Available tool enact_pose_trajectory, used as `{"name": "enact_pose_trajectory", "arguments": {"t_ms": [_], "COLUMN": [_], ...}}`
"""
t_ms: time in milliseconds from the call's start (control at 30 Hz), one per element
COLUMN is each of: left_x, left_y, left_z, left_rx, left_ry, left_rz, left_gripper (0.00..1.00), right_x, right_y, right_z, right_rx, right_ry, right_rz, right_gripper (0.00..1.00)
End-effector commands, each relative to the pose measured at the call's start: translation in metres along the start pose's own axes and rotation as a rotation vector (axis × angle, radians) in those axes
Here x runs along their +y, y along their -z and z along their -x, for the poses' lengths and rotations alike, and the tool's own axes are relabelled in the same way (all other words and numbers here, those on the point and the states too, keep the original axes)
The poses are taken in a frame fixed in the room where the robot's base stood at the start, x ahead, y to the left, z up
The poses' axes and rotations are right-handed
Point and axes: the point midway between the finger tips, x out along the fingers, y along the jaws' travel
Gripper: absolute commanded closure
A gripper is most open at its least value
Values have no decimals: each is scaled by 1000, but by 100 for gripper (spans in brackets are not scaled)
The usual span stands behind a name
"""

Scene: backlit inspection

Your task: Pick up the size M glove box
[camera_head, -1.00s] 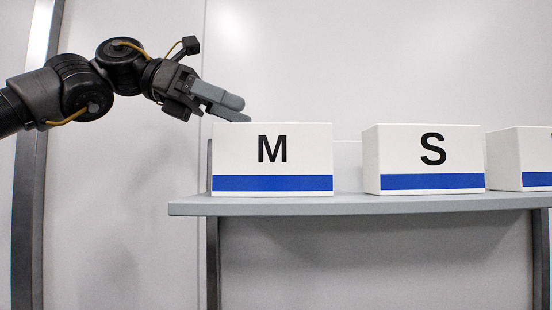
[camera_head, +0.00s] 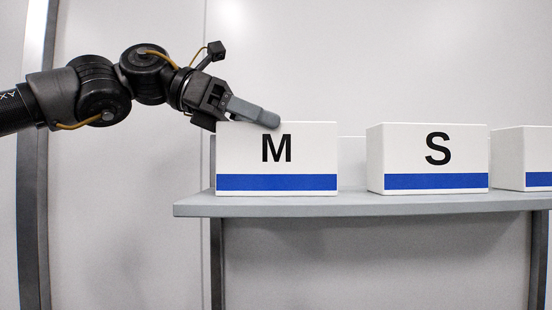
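The size M glove box (camera_head: 318,155) is a white box with a black M and a blue band low on its front. It stands upright at the left end of the grey shelf (camera_head: 380,204). My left gripper (camera_head: 268,120) reaches in from the left at the box's top left. One grey finger shows, its tip overlapping the top front edge. The other finger is hidden, so I cannot tell whether the gripper is open or shut, or whether it touches the box. My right gripper is not in view.
A white box marked S (camera_head: 410,155) stands to the right of the M box, with a gap between them. A further white box (camera_head: 522,155) is cut off by the right edge. A pale wall lies behind.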

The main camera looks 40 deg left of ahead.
Motion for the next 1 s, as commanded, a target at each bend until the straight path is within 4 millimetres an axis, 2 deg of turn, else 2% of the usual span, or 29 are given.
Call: {"name": "enact_pose_trajectory", "arguments": {"t_ms": [33,300,367,733,867,1000], "left_x": [0,0,0,1,1,1], "left_y": [0,0,-1,-8,-24,-49], "left_z": [0,0,0,3,10,20], "left_rx": [0,0,-1,-1,-4,-3], "left_ry": [0,0,0,-1,-2,-2], "left_rz": [0,0,-1,-1,-2,-1], "left_gripper": [47,82,88,88,88,88], "right_x": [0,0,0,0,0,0], "right_y": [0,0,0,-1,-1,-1], "right_z": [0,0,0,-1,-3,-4], "right_rx": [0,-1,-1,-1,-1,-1], "right_ry": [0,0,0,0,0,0], "right_rz": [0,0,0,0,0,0], "right_gripper": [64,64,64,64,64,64]}}
